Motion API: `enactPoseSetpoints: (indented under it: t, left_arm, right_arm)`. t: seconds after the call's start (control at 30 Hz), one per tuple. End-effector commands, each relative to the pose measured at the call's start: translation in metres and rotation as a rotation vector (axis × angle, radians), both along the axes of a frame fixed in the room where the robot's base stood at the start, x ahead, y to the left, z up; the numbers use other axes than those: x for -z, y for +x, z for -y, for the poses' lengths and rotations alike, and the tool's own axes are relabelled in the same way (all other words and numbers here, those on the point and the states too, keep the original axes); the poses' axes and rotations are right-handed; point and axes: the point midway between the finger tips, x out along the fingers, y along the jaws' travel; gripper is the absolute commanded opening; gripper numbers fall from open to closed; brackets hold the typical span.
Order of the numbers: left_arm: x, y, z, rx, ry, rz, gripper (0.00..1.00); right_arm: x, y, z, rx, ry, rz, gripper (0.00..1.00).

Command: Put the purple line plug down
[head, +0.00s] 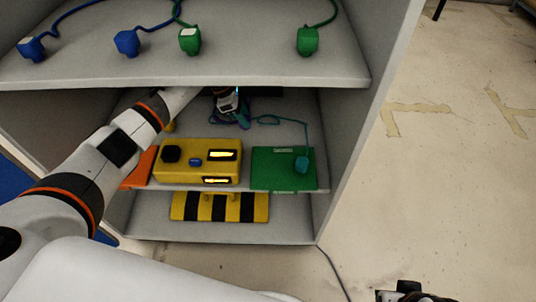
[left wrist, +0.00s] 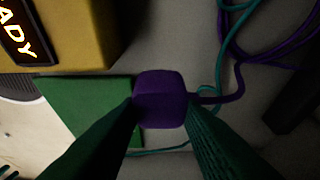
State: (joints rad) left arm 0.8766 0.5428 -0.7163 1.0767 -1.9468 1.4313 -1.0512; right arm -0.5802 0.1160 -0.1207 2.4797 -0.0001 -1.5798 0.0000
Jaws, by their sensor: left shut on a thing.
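The purple line plug (left wrist: 160,86) is a small rounded block between the two fingers of my left gripper (left wrist: 161,108), which is shut on it. A purple cable (left wrist: 228,97) runs from its right side. In the head view my left gripper (head: 229,104) reaches into the middle shelf, behind the yellow box. The plug is hard to make out there among dark cables. In the left wrist view the plug overlaps the edge of a green panel (left wrist: 85,95); I cannot tell whether it touches a surface. What may be my right gripper (head: 405,292) shows partly at the bottom edge.
The yellow box (head: 197,172) with lit displays stands on the middle shelf beside a green panel (head: 270,175) bearing a teal plug (head: 302,164). An orange panel (head: 140,168) is left. Blue plugs (head: 127,43) and green plugs (head: 308,41) sit on the shelf above.

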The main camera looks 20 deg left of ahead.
Motion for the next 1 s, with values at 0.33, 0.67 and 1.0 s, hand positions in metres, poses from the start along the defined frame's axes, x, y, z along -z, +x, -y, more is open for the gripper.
enactPoseSetpoints:
  t: [0.33,0.67,1.0]
  left_arm:
    - [-0.001,-0.066,0.061,0.006,-0.002,0.000,0.05]
    - [0.000,-0.105,0.098,0.000,-0.001,0.000,0.05]
    - [0.035,-0.106,0.099,-0.001,-0.002,-0.002,0.05]
  right_arm:
    - [-0.010,-0.002,0.003,-0.005,-0.009,-0.005,0.36]
    - [0.002,0.002,0.002,-0.004,-0.009,-0.011,0.36]
    - [-0.006,0.001,0.000,0.001,0.001,0.006,0.36]
